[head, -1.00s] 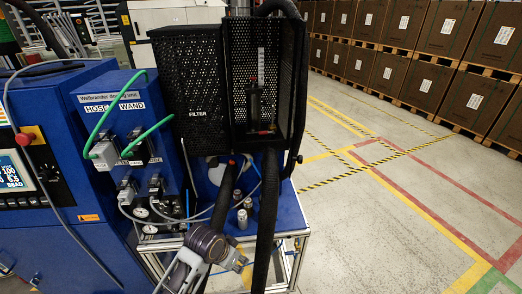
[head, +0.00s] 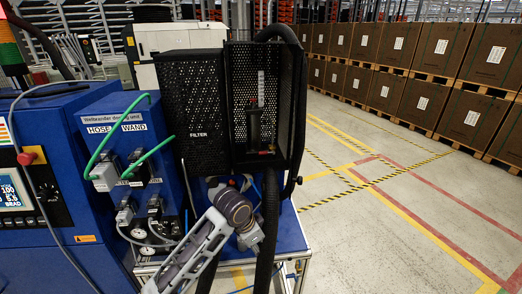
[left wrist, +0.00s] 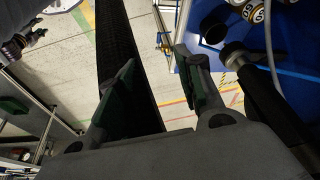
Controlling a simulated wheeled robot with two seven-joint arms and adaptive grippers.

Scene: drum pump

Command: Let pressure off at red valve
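A small red part (head: 266,152), perhaps the red valve, shows low in the black mesh cage (head: 238,80), beside a dark upright fitting (head: 254,122). It is too small to make out its handle position. My left gripper (head: 248,238) is in front of the blue pump stand, below the cage and beside the thick black hose (head: 268,225). In the left wrist view my left gripper (left wrist: 155,88) has its two fingers spread, with nothing held between them. The black hose (left wrist: 118,40) passes behind them there. My right gripper is not in view.
The filter box (head: 190,105) stands left of the cage. Green hoses (head: 152,152) and connectors sit on the blue cabinet (head: 105,115). A red knob (head: 27,158) is on the control panel. Gauges (left wrist: 257,12) show in the left wrist view. The floor (head: 370,235) at right is clear.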

